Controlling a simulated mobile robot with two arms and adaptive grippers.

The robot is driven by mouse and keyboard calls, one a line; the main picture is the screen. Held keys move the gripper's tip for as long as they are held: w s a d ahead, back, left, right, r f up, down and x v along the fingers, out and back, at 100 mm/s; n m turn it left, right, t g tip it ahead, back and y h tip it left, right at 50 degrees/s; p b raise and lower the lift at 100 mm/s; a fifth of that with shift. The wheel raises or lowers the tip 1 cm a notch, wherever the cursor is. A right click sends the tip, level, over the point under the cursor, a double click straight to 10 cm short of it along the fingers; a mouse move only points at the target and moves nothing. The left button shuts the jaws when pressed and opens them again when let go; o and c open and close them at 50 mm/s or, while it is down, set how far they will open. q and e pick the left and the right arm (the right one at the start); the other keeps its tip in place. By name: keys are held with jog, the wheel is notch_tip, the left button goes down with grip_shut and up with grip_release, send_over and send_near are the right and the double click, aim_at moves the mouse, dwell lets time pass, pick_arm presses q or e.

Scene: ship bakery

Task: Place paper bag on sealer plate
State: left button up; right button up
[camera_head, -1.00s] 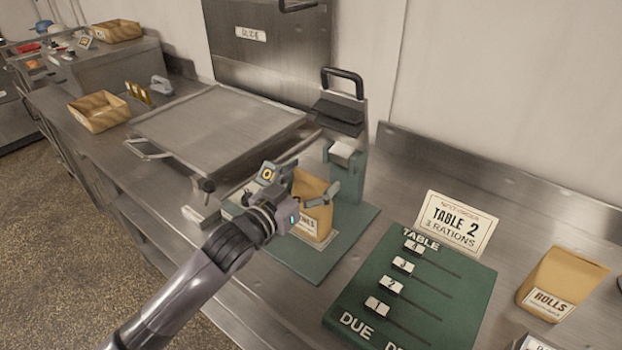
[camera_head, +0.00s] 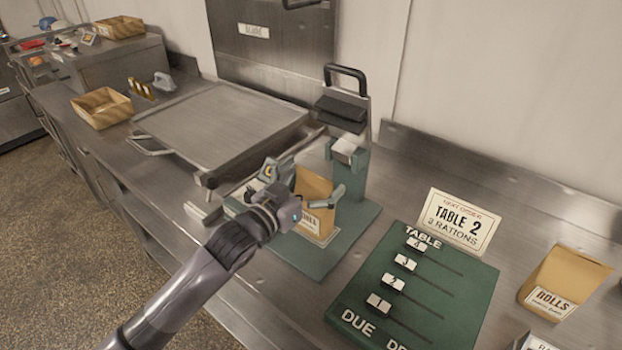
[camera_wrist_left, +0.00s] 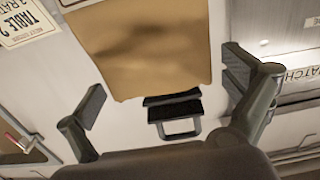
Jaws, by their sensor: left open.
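A brown paper bag (camera_head: 315,190) with a white label stands upright on the green sealer plate (camera_head: 352,228), in front of the sealer post. My left gripper (camera_head: 305,187) is open, with its fingers spread on either side of the bag. In the left wrist view the bag (camera_wrist_left: 145,45) shows between the open fingers (camera_wrist_left: 165,92), with gaps at both sides. The sealer (camera_head: 345,110) has a black head and handle raised above the plate. The bag's lower left part is hidden by my gripper. My right gripper is not in view.
A green board (camera_head: 440,285) marked TABLE and a TABLE 2 card (camera_head: 455,220) stand to the right. A second bag labelled ROLLS (camera_head: 562,280) is at far right. A flat metal press (camera_head: 220,125) and a basket (camera_head: 102,108) lie to the left.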

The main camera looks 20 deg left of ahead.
pick_arm(q)
jog(key=shift+s+r, duration=0.1)
jog(key=b+v, duration=0.2)
jog(key=v, duration=1)
jog(key=shift+r, duration=0.1)
dwell(0.8)
